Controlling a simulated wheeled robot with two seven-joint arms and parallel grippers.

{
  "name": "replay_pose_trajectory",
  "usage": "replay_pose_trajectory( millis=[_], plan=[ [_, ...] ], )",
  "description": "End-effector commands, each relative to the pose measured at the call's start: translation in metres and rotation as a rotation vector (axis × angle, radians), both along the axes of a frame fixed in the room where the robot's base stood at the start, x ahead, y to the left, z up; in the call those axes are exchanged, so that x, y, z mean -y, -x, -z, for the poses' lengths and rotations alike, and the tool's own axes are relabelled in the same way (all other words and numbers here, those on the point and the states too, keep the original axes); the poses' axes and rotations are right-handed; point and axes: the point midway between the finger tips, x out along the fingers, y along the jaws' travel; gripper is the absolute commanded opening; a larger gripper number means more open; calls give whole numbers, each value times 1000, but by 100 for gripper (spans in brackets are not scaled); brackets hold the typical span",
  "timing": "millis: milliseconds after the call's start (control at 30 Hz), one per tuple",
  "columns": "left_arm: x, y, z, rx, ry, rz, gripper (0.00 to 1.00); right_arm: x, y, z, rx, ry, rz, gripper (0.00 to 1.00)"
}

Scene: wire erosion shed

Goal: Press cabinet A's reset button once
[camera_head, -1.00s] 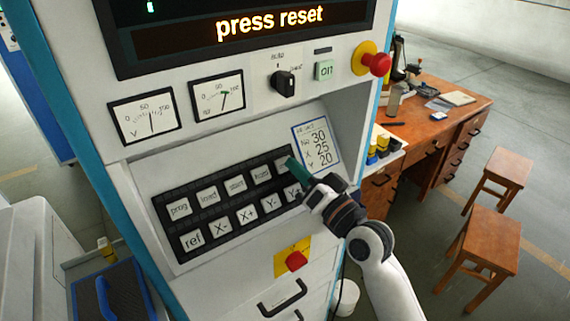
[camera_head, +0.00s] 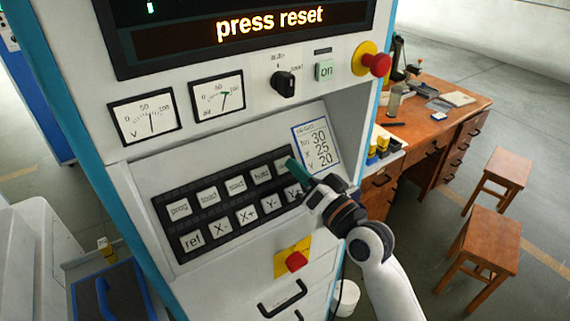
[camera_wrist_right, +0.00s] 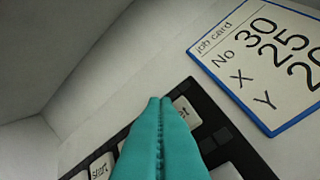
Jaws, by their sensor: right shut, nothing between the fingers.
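Cabinet A (camera_head: 235,125) fills the middle of the head view, and its display (camera_head: 270,22) reads "press reset". The keypad (camera_head: 183,236) on its sloped panel has two rows of white keys. My right gripper (camera_head: 291,163) is shut and empty, its teal fingertips at the right end of the keypad's top row. In the right wrist view the fingers (camera_wrist_right: 160,100) partly cover this key (camera_wrist_right: 187,112), whose visible letters end in "et". I cannot tell whether the tips touch it. My left gripper is not in view.
A job card (camera_head: 316,146) is just right of the fingertips. A red emergency knob (camera_head: 376,64), an "on" button (camera_head: 324,70) and a black selector (camera_head: 284,84) sit above. A red button on a yellow plate (camera_head: 296,261) is below. A wooden desk (camera_head: 425,125) and stools (camera_head: 490,240) stand right.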

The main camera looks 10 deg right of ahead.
Motion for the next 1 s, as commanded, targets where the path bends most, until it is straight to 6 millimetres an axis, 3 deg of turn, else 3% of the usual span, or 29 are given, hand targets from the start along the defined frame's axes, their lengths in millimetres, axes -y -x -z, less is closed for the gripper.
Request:
replay_pose_trajectory(
  millis=[1000],
  plan=[
    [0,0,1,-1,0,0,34,-3,-6,5,0,0,0,0]
  ],
)
